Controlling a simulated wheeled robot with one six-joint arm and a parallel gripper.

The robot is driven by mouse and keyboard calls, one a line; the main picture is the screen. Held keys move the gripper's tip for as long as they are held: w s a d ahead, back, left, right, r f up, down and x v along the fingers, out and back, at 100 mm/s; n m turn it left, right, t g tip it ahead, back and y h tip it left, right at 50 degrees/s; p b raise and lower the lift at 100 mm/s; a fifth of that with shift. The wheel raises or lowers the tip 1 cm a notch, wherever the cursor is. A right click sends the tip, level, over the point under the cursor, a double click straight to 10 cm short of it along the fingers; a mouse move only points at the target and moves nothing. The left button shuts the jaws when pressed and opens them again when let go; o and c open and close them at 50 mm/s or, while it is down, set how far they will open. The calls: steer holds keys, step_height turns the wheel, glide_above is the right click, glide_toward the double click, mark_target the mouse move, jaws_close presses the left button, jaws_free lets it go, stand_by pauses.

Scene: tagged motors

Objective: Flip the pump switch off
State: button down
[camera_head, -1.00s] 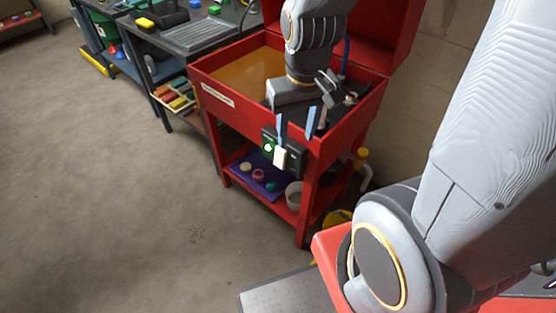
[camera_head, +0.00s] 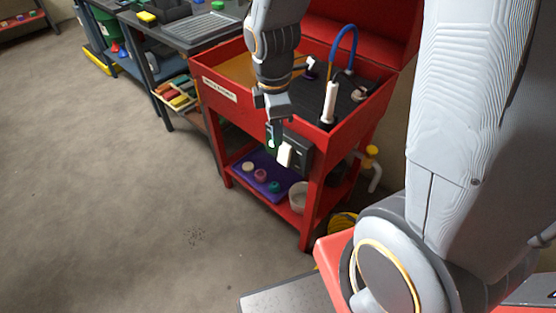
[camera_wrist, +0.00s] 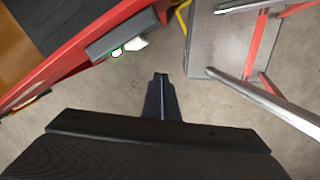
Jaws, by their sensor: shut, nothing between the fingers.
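The pump switch is a dark box (camera_head: 298,148) on the front of the red parts washer (camera_head: 325,158). It carries a white rocker or lever (camera_head: 285,155). My gripper (camera_head: 273,133) is shut and empty, pointing down just in front of the box's left end, where it covers part of it. In the wrist view the box (camera_wrist: 118,32) is at the upper middle, with a lit green spot (camera_wrist: 117,52) and the white lever (camera_wrist: 136,42) on its edge. My shut fingers (camera_wrist: 160,78) point toward it from below; a gap shows between them.
The washer's basin holds a blue hose (camera_head: 344,48) and a white nozzle (camera_head: 329,102). A purple tray (camera_head: 262,172) and a pale bucket (camera_head: 298,196) sit on its lower shelf. A dark workbench (camera_head: 200,32) stands to the left. Open floor (camera_head: 140,220) lies in front.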

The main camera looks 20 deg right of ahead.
mark_target(279, 157)
steer(key=w+f+n, duration=0.1)
steer(key=n, duration=0.1)
steer(key=w+a+f+n+b, duration=0.1)
steer(key=n, duration=0.2)
steer(key=a+f+n, duration=0.1)
steer(key=f+n, duration=0.1)
steer(key=shift+w+b, duration=0.4)
steer(key=shift+f, duration=0.15)
steer(key=shift+w+d+f, duration=0.4)
steer(key=shift+d+f, duration=0.3)
steer(key=shift+f, duration=1)
steer(key=shift+w+d+f, duration=0.4)
steer(key=shift+d+f, duration=0.3)
steer(key=shift+f, duration=1.05)
steer(key=shift+w+d+f, duration=0.4)
steer(key=shift+d+f, duration=0.3)
steer(key=shift+f, duration=1)
